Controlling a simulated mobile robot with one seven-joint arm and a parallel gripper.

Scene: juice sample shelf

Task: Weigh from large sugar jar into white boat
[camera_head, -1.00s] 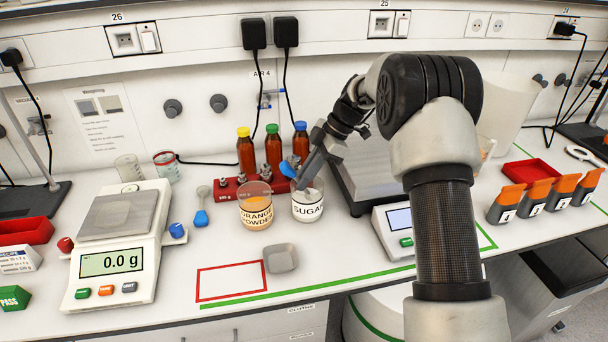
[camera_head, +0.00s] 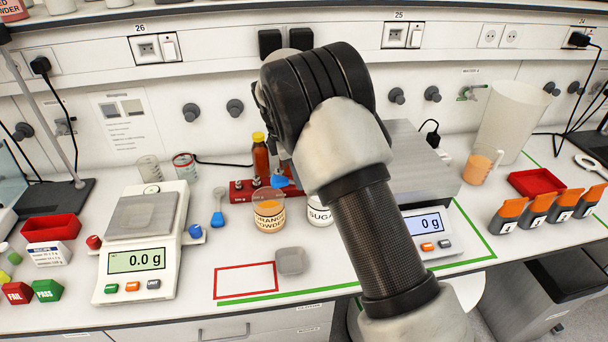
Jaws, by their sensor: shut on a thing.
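The sugar jar (camera_head: 319,216) stands on the bench in the middle, labelled SUGAR, its right side hidden by my arm. My gripper (camera_head: 288,170) is mostly hidden behind my arm. It is shut on a blue tool, likely a scoop (camera_head: 281,182), whose blue part shows above the orange powder jar (camera_head: 268,214), left of the sugar jar. Whether it carries sugar cannot be told. The left balance (camera_head: 145,250) reads 0.0 g with its pan bare.
A red rack (camera_head: 240,188) with a brown bottle (camera_head: 260,152) stands behind. A red-outlined rectangle (camera_head: 246,281) is empty. A larger scale (camera_head: 428,223) reading 0 g is at right.

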